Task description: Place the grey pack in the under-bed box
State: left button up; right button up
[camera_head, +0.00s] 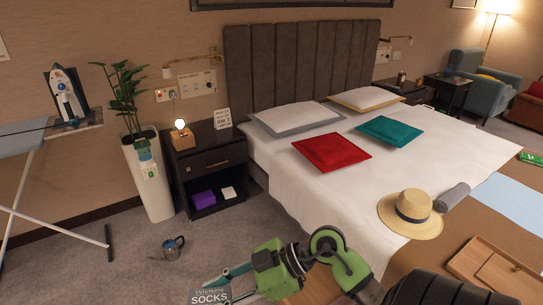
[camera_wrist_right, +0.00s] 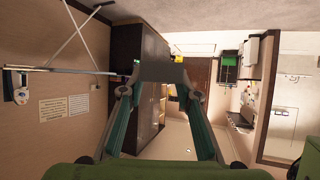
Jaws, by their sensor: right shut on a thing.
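The grey pack (camera_head: 210,296), lettered SOCKS, is at the bottom edge of the head view, partly cut off. My right gripper (camera_head: 222,284) is shut on it and holds it beside the bed, in front of the nightstand. In the right wrist view the pack (camera_wrist_right: 162,70) is a dark grey block between the fingertips of my right gripper (camera_wrist_right: 160,88). I cannot make out the under-bed box in either view. My left gripper is not in view.
The bed (camera_head: 335,195) fills the right side, with a straw hat (camera_head: 411,213) and a wooden tray (camera_head: 497,268) on it. Carpet around the can is clear.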

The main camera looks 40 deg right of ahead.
aim_at(311, 281)
jog(key=i+z, duration=0.2)
jog(key=i, duration=0.4)
jog(key=i+j+z, duration=0.1)
jog(key=i+z, duration=0.15)
jog(key=i, duration=0.3)
jog(key=i+j+z, duration=0.2)
jog(key=i, duration=0.4)
jog(key=i+z, duration=0.2)
jog(key=z, duration=0.3)
jog(key=i+z, duration=0.25)
jog(key=z, duration=0.2)
jog(key=i+j+z, duration=0.1)
jog(key=i+z, duration=0.15)
jog(key=z, duration=0.25)
jog(key=i+j+z, duration=0.15)
jog(key=z, duration=0.35)
